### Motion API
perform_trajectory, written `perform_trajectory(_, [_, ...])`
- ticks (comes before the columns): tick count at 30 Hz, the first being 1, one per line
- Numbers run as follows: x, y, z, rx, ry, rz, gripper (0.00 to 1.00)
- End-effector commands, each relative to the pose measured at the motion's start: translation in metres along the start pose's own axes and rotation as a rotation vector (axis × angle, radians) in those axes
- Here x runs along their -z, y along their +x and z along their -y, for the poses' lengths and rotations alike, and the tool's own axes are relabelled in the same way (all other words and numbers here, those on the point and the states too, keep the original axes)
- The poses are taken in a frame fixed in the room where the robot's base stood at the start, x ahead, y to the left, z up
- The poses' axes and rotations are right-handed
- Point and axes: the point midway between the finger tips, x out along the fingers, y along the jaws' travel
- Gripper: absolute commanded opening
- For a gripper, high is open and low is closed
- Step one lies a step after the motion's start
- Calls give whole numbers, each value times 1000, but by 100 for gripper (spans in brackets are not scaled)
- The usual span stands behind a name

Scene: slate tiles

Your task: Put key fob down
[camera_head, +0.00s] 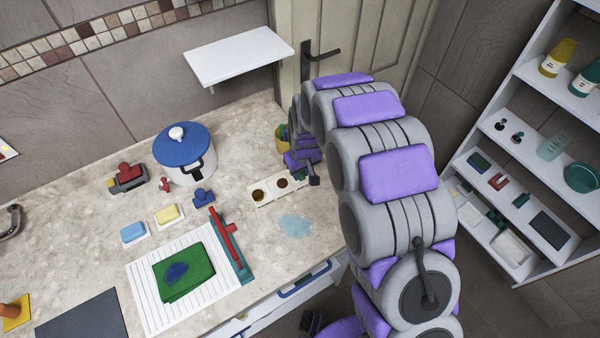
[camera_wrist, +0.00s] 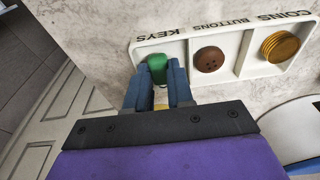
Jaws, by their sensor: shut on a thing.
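My gripper (camera_wrist: 158,80) is shut on the green key fob (camera_wrist: 157,66) in the wrist view. The fob's end shows between the blue fingertips, at the KEYS compartment of a white sorting tray (camera_wrist: 222,84). I cannot tell whether the fob touches the compartment floor. The BUTTONS compartment holds a brown button (camera_wrist: 209,60), and the COINS compartment holds gold coins (camera_wrist: 281,46). In the head view, the tray (camera_head: 262,202) lies on the counter and my arm reaches over its right end. The fob cannot be made out there.
A blue-lidded pot (camera_head: 185,165) stands left of the tray. A red-and-teal squeegee (camera_head: 228,240) and a white drainer with a green cloth (camera_head: 185,272) lie in front. A pale blue spill (camera_head: 295,224) is near the tray. A shelf rack (camera_head: 520,170) stands at right.

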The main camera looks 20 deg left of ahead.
Motion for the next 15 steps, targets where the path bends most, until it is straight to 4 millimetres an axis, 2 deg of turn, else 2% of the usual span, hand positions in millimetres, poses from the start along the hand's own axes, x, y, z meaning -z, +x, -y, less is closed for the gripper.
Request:
perform_trajectory(2, [0,8,1,-1,-1,0,0])
perform_trajectory(10, [0,8,1,-1,-1,-1,0])
perform_trajectory(11, [0,8,1,-1,-1,-2,24])
perform_trajectory(13, [-1,7,0,0,0,-3,30])
perform_trajectory(15, [-2,7,0,0,0,-3,32])
